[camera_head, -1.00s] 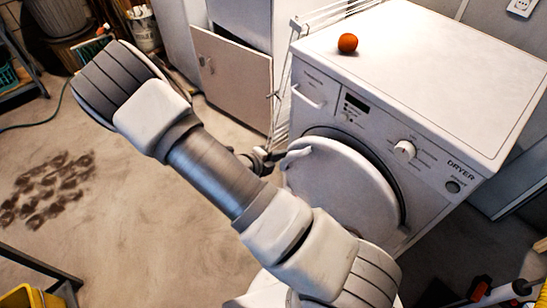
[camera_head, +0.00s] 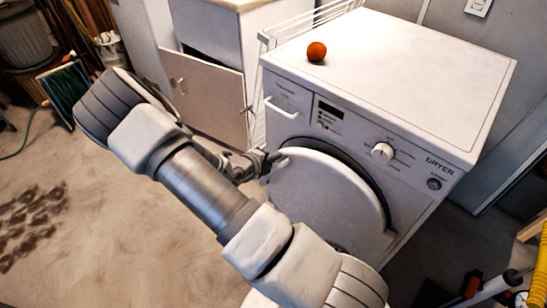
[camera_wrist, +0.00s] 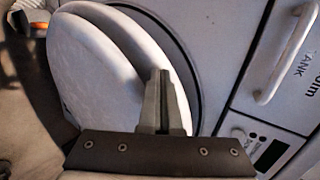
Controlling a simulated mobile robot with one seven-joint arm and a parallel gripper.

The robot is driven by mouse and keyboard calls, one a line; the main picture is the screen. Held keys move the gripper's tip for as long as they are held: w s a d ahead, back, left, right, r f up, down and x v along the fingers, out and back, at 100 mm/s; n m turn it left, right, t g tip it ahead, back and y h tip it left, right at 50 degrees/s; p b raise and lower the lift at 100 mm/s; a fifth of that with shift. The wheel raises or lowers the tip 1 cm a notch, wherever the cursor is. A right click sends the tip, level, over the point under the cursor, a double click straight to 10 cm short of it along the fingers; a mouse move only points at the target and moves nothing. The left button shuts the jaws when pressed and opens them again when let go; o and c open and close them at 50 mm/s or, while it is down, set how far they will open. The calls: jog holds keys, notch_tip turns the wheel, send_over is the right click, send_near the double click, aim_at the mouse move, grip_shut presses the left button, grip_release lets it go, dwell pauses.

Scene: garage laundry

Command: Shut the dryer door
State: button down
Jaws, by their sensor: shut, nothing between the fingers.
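The white dryer (camera_head: 400,110) stands at the right in the head view. Its round white door (camera_head: 325,195) is a little ajar, with a dark gap along its upper edge. In the wrist view the door (camera_wrist: 95,75) stands off the dark ring of the opening (camera_wrist: 190,50). My gripper (camera_head: 268,158) is at the door's upper left edge in the head view. In the wrist view its fingers (camera_wrist: 160,85) are shut together and empty, in front of the door's rim. I cannot tell whether they touch it.
An orange ball (camera_head: 317,51) lies on the dryer top. A white drying rack (camera_head: 300,25) stands behind the dryer's left side. A cabinet with an open door (camera_head: 205,95) is at the back. The floor (camera_head: 90,200) at the left is mostly clear.

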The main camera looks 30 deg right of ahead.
aim_at(283, 149)
jog(key=shift+m+g+h, duration=0.4)
jog(key=shift+m+g, duration=0.3)
jog(key=shift+m, duration=0.1)
jog(key=w+d, duration=0.1)
jog(key=d, duration=0.2)
jog(key=w+d, duration=0.1)
jog(key=shift+w+d, duration=0.3)
jog(key=shift+w+d+r, duration=0.15)
jog(key=shift+d, duration=0.3)
